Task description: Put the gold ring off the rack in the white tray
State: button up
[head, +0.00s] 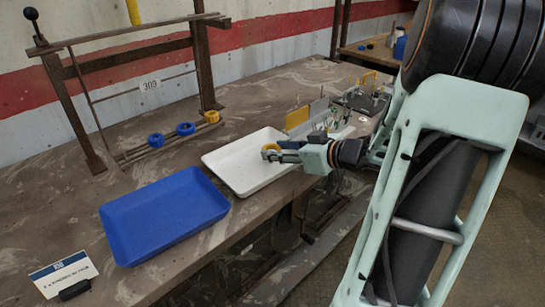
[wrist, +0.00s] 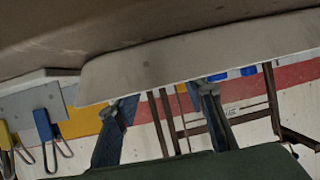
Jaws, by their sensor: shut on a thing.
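The gold ring (head: 270,148) is at the tips of my gripper (head: 279,153) in the head view. My gripper is shut on it and holds it over the right part of the white tray (head: 226,153). The tray looks empty. In the wrist view my two fingers (wrist: 165,122) show with a gap between them, and the ring cannot be made out there. A pale tray edge (wrist: 150,68) crosses that view.
The rack (head: 74,109) stands at the left with blue rings (head: 185,129) and a yellow piece (head: 212,117) low on it. An empty blue tray (head: 165,215) lies in front. Cluttered small items (head: 300,119) and upright panels stand behind my gripper.

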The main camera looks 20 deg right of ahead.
jog(key=shift+w+f, duration=0.1)
jog(key=shift+f, duration=0.35)
jog(key=shift+r, duration=0.1)
jog(key=o, duration=1.1)
jog(key=shift+o, duration=0.2)
jog(key=p+v, duration=0.3)
jog(key=v, duration=0.9)
